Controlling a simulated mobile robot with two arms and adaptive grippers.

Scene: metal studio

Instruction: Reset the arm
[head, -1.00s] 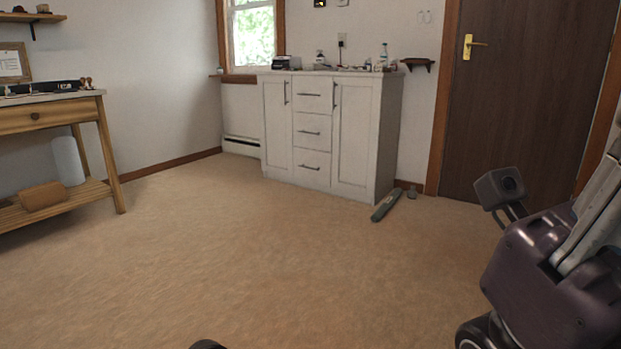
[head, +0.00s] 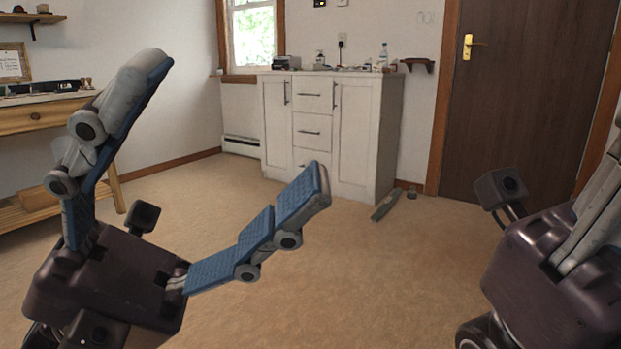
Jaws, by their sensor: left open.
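My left gripper (head: 240,125) stands large at the left of the head view, with its two blue-padded fingers spread wide. It is open and nothing is between the fingers. One finger points up in front of the wooden table, and the other reaches right, its tip over the white cabinet's lower front in the picture. My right gripper (head: 590,220) shows only in part at the right edge. Its body and part of the grey finger links are in view, and its fingertips are out of the picture.
A white cabinet (head: 356,130) with bottles on top stands at the back wall, beside a brown door (head: 530,90). A wooden table (head: 35,120) stands at the left. The middle floor is clear.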

